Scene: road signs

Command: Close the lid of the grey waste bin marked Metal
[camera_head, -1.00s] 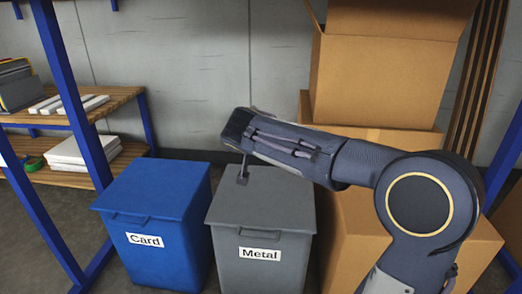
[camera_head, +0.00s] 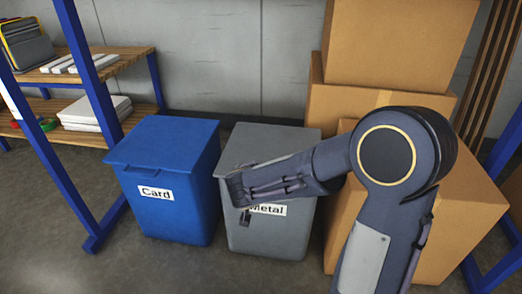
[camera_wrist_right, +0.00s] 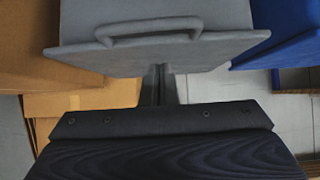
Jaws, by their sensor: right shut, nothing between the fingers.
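The grey waste bin marked Metal (camera_head: 262,241) stands upright on the floor in the head view. Its lid (camera_head: 268,140) lies flat across the top, shut as far as I can see; my forearm covers part of the lid and its front edge. My right gripper (camera_head: 244,217) is shut and empty, pointing down in front of the bin by the label. In the right wrist view the lid (camera_wrist_right: 210,55) and its front handle (camera_wrist_right: 150,30) show beyond the shut fingers (camera_wrist_right: 158,88). I cannot tell whether the fingertips touch the bin. My left gripper is out of view.
A blue bin marked Card (camera_head: 165,205) stands close on the left, lid shut. Cardboard boxes (camera_head: 400,45) are stacked on the right. A blue-framed shelf (camera_head: 95,135) is at the left. Bare floor (camera_head: 190,275) lies in front of the bins.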

